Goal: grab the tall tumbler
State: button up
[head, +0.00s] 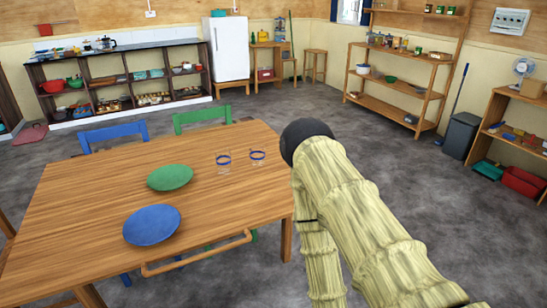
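Two clear glass tumblers with blue bands stand upright near the right end of the wooden table (85,205). The left tumbler (223,161) looks slightly taller in the picture than the right tumbler (257,157), but it is also a little nearer, so I cannot be sure which is the tall one. They stand close together with a small gap. My arm, in a pale ribbed cover with a black rounded joint, reaches up just right of the table. My gripper cannot be seen in the head view.
A green plate (170,178) and a blue plate (152,224) lie left of the tumblers. A blue chair (113,132) and a green chair (202,116) stand at the table's far side. Shelves and a white fridge (228,50) line the walls. Grey floor is free right of the table.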

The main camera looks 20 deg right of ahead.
aim_at(224, 162)
jog(key=z, duration=0.2)
jog(key=i, duration=1.05)
jog(key=u, duration=0.45)
